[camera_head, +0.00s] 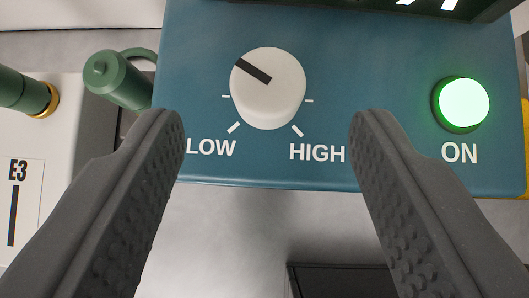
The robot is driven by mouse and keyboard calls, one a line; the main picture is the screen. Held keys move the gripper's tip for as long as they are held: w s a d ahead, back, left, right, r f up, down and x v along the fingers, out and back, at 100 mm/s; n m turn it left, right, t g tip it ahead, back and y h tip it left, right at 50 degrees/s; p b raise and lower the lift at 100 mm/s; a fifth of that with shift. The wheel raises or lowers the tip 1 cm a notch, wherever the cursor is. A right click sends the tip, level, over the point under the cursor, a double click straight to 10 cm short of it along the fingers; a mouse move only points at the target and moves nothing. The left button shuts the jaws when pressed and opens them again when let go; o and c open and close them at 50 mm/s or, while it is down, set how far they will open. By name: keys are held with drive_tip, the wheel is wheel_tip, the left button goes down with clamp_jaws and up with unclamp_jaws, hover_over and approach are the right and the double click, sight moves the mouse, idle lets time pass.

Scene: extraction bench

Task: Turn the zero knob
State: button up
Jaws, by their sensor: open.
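A white round knob (268,90) sits on a teal panel (340,60). Its dark pointer line points to the upper left. The words LOW and HIGH are printed below it at left and right, with tick marks around it; no "zero" label shows. My gripper (262,122) is open, with one dark grey textured finger to the left of the knob and one to the right. Neither finger appears to touch the knob. How far the fingertips are from the panel is hard to tell.
A lit green button (463,103) marked ON is at the panel's right. A dark display (440,6) is cut off at the top. Green cylindrical fittings (118,78) stand close to the panel's left edge. A white label E3 (18,205) is at far left.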

drive_tip(key=v, duration=0.9)
drive_tip(key=shift+r, duration=0.1)
drive_tip(key=s+r+t, duration=0.2)
drive_tip(key=s+r, duration=0.2)
drive_tip(key=r, duration=0.8)
drive_tip(key=s+r+t+b, duration=0.1)
drive_tip(key=s+r, duration=0.4)
drive_tip(key=r, duration=0.8)
drive_tip(key=s+r+t, duration=0.3)
drive_tip(key=s+r, duration=0.2)
drive_tip(key=r, duration=0.7)
drive_tip(key=shift+s+a+r+m+b, duration=0.25)
drive_tip(key=shift+a+r+m+b, duration=0.05)
drive_tip(key=shift+a+r+b, duration=0.1)
drive_tip(key=shift+f, duration=0.1)
